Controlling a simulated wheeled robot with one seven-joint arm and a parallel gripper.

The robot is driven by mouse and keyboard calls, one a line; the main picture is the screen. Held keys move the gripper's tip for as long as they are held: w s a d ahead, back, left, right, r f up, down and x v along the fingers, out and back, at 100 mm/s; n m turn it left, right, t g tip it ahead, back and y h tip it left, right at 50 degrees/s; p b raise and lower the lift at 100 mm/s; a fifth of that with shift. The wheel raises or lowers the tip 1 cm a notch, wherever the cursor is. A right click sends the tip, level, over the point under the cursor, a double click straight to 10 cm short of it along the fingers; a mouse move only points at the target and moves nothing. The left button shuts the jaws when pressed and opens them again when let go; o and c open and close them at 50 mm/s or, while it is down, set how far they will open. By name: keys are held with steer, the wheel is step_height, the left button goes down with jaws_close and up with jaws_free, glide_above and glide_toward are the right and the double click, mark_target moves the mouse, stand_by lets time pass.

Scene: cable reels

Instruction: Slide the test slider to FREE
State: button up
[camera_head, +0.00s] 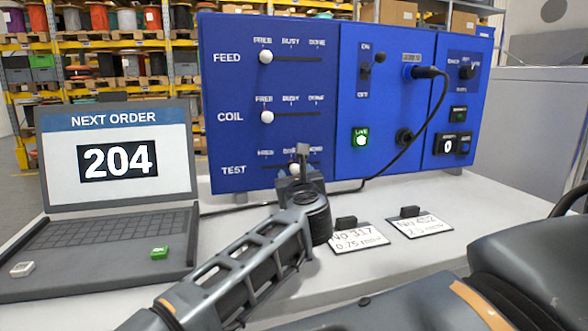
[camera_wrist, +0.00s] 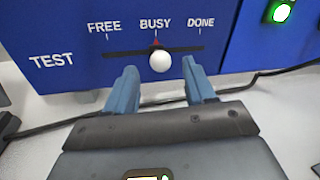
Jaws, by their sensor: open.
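The test slider is a white round knob (camera_wrist: 159,62) on a dark horizontal slot beside the label TEST. In the wrist view it stands at BUSY, midway between FREE on the left and DONE on the right, with a small red mark above it. My gripper (camera_wrist: 159,85) is open, its two blue fingers to the left and right of the knob and slightly below it. I see no contact. In the head view my gripper (camera_head: 302,155) is in front of the TEST row and partly hides the knob and its labels.
The FEED knob (camera_head: 266,57) and COIL knob (camera_head: 267,117) on the blue panel (camera_head: 230,90) both stand at FREE. A black cable (camera_head: 425,125) hangs from a plug at the right. A laptop (camera_head: 118,165) reads NEXT ORDER 204. Two labelled cards (camera_head: 358,240) lie on the white table.

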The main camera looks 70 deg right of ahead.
mark_target(294, 168)
steer(key=shift+x, duration=1.15)
jaws_close()
